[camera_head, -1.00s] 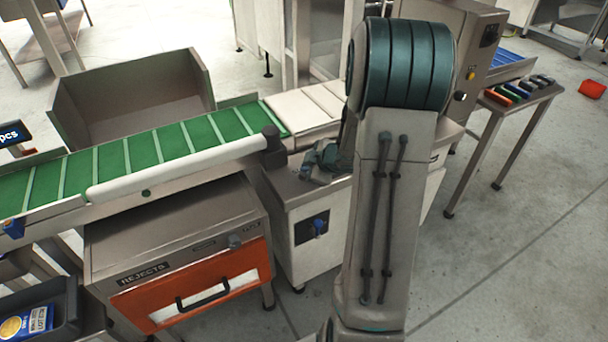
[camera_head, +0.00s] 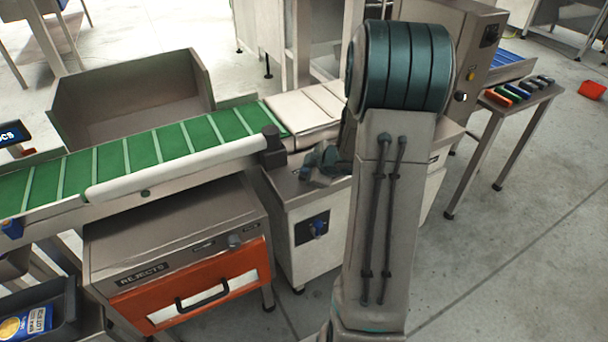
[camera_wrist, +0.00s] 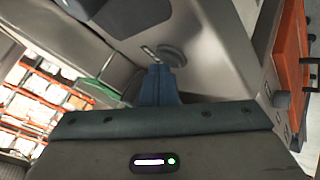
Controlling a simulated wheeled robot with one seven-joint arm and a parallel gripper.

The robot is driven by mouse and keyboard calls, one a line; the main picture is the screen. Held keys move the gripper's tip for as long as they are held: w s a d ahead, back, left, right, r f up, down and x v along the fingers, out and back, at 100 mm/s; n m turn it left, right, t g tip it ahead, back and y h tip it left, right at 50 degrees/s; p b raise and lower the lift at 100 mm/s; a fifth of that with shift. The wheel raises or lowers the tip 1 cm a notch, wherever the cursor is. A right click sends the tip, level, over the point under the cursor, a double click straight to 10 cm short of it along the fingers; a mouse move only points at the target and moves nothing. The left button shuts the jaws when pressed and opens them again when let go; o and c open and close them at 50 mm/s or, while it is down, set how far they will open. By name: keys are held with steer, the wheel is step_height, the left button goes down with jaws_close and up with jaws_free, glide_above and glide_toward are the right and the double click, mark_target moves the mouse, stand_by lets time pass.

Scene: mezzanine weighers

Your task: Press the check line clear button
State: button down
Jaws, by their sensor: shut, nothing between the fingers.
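My gripper (camera_head: 322,160) is over the top of the pale steel weigher cabinet (camera_head: 283,205), at the end of the green belt. My arm hides part of it in the head view. In the wrist view its blue-grey fingers (camera_wrist: 158,72) are shut and empty, with the tips close to a dark grey oval disc (camera_wrist: 172,53) on a grey metal surface. A small light strip lies beside the disc. I cannot tell whether the fingers touch the disc, or whether it is the check line clear button. No button label is readable.
A green slatted belt (camera_head: 110,160) with a white guard roller runs left. Below it is the rejects box (camera_head: 190,285) with an orange front. A tall cabinet (camera_head: 478,45) with a yellow button stands right, beside a small table (camera_head: 533,98). Open floor lies at right.

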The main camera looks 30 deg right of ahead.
stand_by(0.4)
steer(key=shift+r+p, duration=0.75)
steer(key=shift+p, duration=0.25)
step_height(320, 180, up, 5)
steer(key=p, duration=0.5)
stand_by(0.4)
